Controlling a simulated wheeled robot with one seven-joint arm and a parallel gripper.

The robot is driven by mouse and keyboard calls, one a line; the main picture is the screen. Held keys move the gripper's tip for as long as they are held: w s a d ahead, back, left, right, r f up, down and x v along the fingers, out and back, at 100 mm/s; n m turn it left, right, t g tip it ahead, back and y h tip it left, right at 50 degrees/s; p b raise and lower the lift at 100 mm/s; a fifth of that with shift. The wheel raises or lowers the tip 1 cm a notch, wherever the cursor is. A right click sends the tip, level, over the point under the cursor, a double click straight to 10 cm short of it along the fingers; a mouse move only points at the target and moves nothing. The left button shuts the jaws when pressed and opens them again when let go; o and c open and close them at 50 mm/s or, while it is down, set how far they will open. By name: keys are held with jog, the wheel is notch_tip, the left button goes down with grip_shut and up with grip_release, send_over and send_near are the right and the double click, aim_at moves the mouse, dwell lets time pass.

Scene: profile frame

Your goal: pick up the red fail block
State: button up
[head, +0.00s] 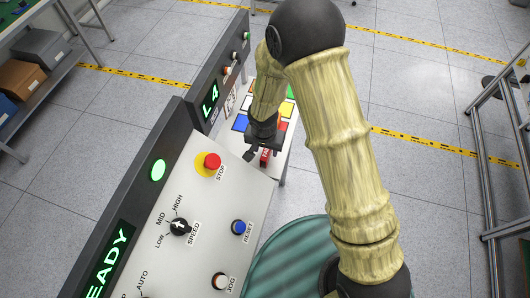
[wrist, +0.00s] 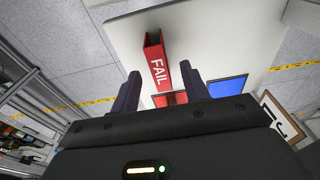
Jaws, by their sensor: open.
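The red fail block (wrist: 156,62) stands on a white table (wrist: 215,45), with white lettering FAIL on its side. In the wrist view it lies ahead of and between the two dark fingers of my gripper (wrist: 161,88). The fingers are apart, and I cannot tell whether they reach around the block. In the head view, the block (head: 265,158) shows as a small red piece just below my gripper (head: 257,152), partly hidden by it.
A control panel (head: 180,262) with a red stop button (head: 212,160), a speed knob and a blue reset button is left of my arm. Coloured squares, including a blue one (wrist: 228,87), lie on the table beside the block. A sloped dark display housing (head: 205,95) borders the table.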

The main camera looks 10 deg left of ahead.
jog(key=shift+w+f, duration=0.25)
jog(key=shift+f, duration=1.1)
jog(key=shift+s, duration=0.1)
jog(key=shift+d, duration=0.1)
jog(key=shift+c, duration=0.3)
jog(key=c, duration=0.3)
grip_shut()
